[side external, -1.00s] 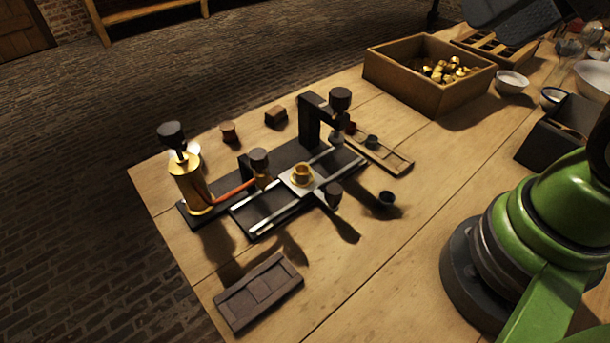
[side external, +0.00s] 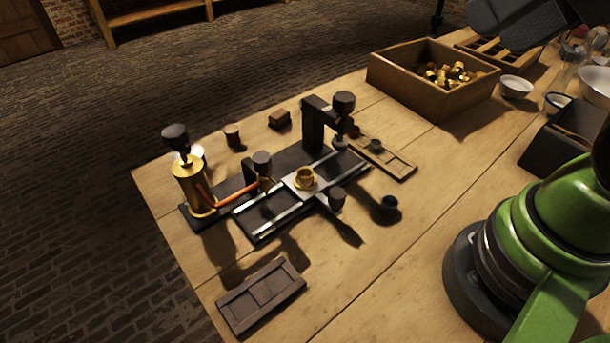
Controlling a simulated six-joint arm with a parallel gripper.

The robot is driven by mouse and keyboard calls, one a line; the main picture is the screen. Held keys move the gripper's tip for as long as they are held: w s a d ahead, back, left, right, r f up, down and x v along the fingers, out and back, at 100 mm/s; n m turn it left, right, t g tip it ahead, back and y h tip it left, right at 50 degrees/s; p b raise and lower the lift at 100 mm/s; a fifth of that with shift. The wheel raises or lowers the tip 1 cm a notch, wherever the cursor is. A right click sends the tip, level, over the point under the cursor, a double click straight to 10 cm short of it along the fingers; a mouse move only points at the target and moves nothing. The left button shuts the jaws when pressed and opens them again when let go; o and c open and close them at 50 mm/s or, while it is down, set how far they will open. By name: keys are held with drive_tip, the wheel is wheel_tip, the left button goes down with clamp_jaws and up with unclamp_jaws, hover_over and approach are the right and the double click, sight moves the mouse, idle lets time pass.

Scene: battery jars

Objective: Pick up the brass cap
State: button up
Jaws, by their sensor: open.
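Several brass pieces (side external: 450,75) lie loose in an open wooden box (side external: 425,93) at the back right; which of them are caps is too small to tell. Another brass piece, round and cup-like (side external: 304,177), sits upright on the pale sliding plate of the black bench fixture (side external: 270,205). My gripper (side external: 515,28) shows partly as a dark grey shape at the top right edge, above and right of the box. It is open and apart from all the brass pieces. The picture cuts it off, and its fingertips are not clear.
A brass cylinder with a black knob (side external: 190,187) stands at the fixture's left end. Bowls (side external: 516,87) and a black box (side external: 560,140) stand right. The front middle is clear.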

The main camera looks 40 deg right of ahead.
drive_tip(key=m+g+h, duration=0.2)
drive_tip(key=m+g, duration=0.5)
drive_tip(key=m, duration=1.6)
hover_over(305, 170)
wheel_tip(305, 170, down, 18)
drive_tip(key=f, duration=0.4)
drive_tip(key=shift+s+a+f, duration=0.15)
drive_tip(key=shift+s+a, duration=0.05)
drive_tip(key=shift+s, duration=0.05)
drive_tip(key=shift+s+a+f, duration=0.1)
drive_tip(key=shift+f, duration=1.4)
drive_tip(key=shift+s+a+f, duration=0.1)
drive_tip(key=shift+f, duration=1.4)
drive_tip(key=c, duration=1)
